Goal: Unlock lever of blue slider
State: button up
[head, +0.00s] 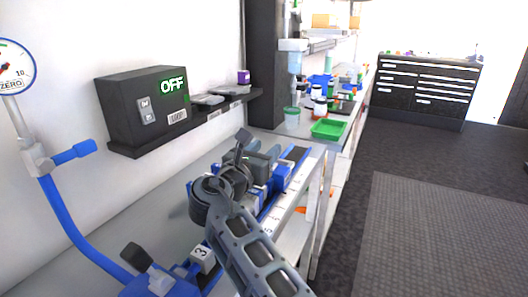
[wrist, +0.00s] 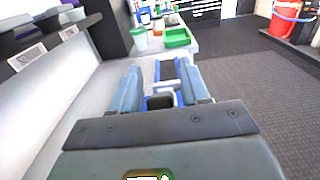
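My gripper (wrist: 160,78) is open in the wrist view, with its two grey-blue fingers well apart. Between and beyond them is a blue slider (wrist: 182,96) with a dark block (wrist: 160,102), which may be its lever; the finger bases hide part of it. In the head view, my gripper (head: 262,165) is above the rail, close to the blue slider (head: 282,174), and my arm covers much of it. I cannot tell whether the fingers touch the slider. Another black lever (head: 136,256) stands tilted on a blue part at the lower left.
A white rail (head: 295,190) runs along the bench. A block marked 3 (head: 203,258) sits near my arm. A black box reading OFF (head: 145,100) is on the wall shelf at left. A green tray (head: 328,129) lies beyond the rail. The floor at right is clear.

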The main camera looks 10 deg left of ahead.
grip_shut()
dwell(0.3)
jog(key=shift+r, duration=0.1)
